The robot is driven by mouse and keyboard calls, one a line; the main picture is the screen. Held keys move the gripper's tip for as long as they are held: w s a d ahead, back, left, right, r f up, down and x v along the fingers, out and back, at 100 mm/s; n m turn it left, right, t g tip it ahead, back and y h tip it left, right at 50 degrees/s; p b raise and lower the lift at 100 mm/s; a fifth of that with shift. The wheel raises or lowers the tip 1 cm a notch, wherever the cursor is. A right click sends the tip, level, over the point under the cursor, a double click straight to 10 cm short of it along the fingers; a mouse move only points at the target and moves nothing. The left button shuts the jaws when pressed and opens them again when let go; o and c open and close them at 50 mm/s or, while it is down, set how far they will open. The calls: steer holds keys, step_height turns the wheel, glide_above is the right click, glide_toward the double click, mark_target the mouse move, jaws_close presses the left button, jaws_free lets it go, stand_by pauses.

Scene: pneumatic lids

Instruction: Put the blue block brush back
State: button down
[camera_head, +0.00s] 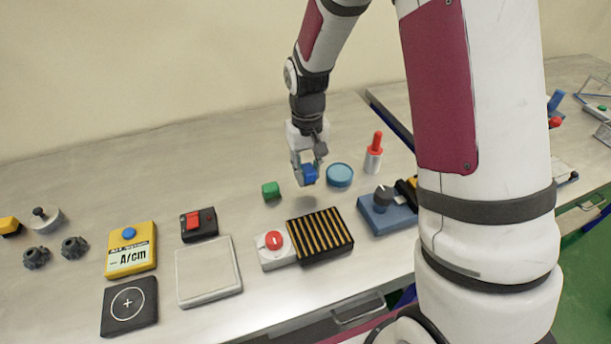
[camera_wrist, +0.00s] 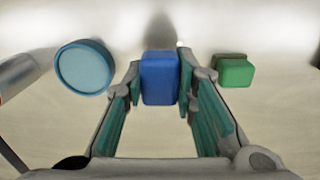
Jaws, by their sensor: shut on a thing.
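My gripper (camera_head: 307,167) is shut on a blue block (camera_head: 309,174) and points down over the table. In the wrist view the blue block (camera_wrist: 160,78) sits between the two teal-padded fingers of my gripper (camera_wrist: 161,85). In the head view it looks a little above the tabletop, though the gap is hard to judge. No bristles show on the block. A green block (camera_head: 271,190) lies on the table to its left, and a round light-blue lid or dish (camera_head: 340,175) lies to its right.
A red-topped bottle (camera_head: 374,153) stands behind the dish. In front are a black-and-yellow striped pad (camera_head: 319,235), a red-button box (camera_head: 274,244), a pale plate (camera_head: 208,272) and a blue box with a dark knob (camera_head: 385,213). The table behind my gripper is clear.

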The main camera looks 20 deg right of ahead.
steer(key=shift+w+f, duration=0.1)
steer(key=shift+w, duration=0.7)
steer(key=shift+f+p, duration=0.3)
steer(key=shift+f, duration=1.45)
steer(key=shift+f, duration=0.1)
steer(key=c, duration=1.3)
jaws_free()
